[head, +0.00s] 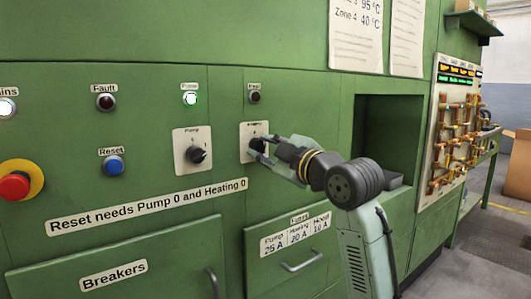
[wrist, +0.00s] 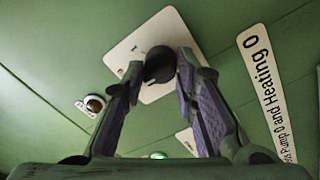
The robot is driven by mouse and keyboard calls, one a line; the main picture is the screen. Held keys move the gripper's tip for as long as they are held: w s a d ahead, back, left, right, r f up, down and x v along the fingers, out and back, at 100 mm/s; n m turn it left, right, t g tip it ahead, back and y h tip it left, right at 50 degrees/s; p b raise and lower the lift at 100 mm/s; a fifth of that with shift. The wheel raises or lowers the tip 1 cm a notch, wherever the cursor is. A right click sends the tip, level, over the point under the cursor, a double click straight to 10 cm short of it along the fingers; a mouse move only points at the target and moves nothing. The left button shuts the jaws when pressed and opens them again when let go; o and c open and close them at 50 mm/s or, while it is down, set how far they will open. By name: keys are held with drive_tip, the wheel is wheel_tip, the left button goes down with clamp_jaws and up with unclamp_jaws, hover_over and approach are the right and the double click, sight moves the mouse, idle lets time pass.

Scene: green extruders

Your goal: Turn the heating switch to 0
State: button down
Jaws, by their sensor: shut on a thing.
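The heating switch is a black rotary knob (wrist: 159,64) on a white plate (wrist: 140,48) on the green panel; its plate also shows in the head view (head: 246,131). My gripper (head: 258,150) is at this switch, its fingers on either side of the knob. In the wrist view my gripper (wrist: 160,70) is shut on the knob. Its fingers hide part of the plate, and I cannot read the knob's position. The pump switch (head: 197,154) is a similar black knob on a white plate to the left.
A red emergency button (head: 14,186), a blue reset button (head: 113,165) and a lit green pump lamp (head: 190,98) are on the panel. A label (head: 150,207) reads "Reset needs Pump 0 and Heating 0". A recess (head: 385,135) opens right of my gripper.

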drive_tip(key=shift+f+n, duration=0.1)
drive_tip(key=shift+n, duration=0.2)
drive_tip(key=c, duration=1.3)
unclamp_jaws()
drive_tip(key=v, duration=1.2)
